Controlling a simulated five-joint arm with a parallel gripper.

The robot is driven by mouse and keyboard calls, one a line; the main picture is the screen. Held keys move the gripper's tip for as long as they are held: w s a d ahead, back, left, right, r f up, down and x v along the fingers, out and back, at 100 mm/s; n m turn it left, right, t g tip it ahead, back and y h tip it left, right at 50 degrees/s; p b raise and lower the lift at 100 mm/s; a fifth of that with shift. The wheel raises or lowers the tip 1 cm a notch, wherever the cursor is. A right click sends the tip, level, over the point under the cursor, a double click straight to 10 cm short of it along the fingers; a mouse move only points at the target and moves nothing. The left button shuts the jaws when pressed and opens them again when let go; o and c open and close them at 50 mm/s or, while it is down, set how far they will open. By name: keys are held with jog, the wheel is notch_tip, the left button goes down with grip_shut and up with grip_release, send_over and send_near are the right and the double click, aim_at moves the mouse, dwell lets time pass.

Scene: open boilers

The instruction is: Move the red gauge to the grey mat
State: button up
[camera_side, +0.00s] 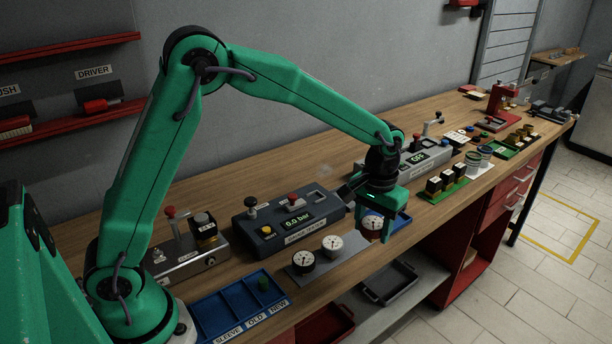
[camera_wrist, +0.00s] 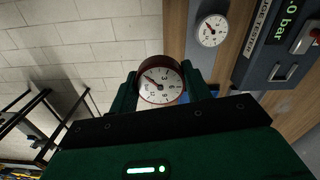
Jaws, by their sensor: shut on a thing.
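The red gauge (camera_side: 371,228) has a white dial and a dark red rim. My gripper (camera_side: 384,232) is shut on it, with one finger on each side in the wrist view, where the gauge (camera_wrist: 161,86) faces the camera. It is at the blue tray (camera_side: 402,219); I cannot tell its exact height above it. The grey mat (camera_side: 319,261) lies to the left in the side view. A black-rimmed gauge (camera_side: 303,261) and a pale-rimmed gauge (camera_side: 332,244) stand on it. Its right end looks bare.
A dark tester box (camera_side: 290,219) reading 0.0 bar stands behind the mat. A blue compartment tray (camera_side: 238,306) is at the front left. A grey device (camera_side: 405,158) and a green rack (camera_side: 445,190) stand to the right. The bench's front edge is close.

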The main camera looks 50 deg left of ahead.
send_over(357, 240)
notch_tip(357, 240, down, 6)
jog(key=shift+w+f, duration=0.1)
jog(key=shift+f, duration=0.1)
jog(key=shift+f, duration=1.9)
jog(key=shift+f, duration=0.1)
jog(key=o, duration=1.1)
jog(key=shift+r, duration=6.15)
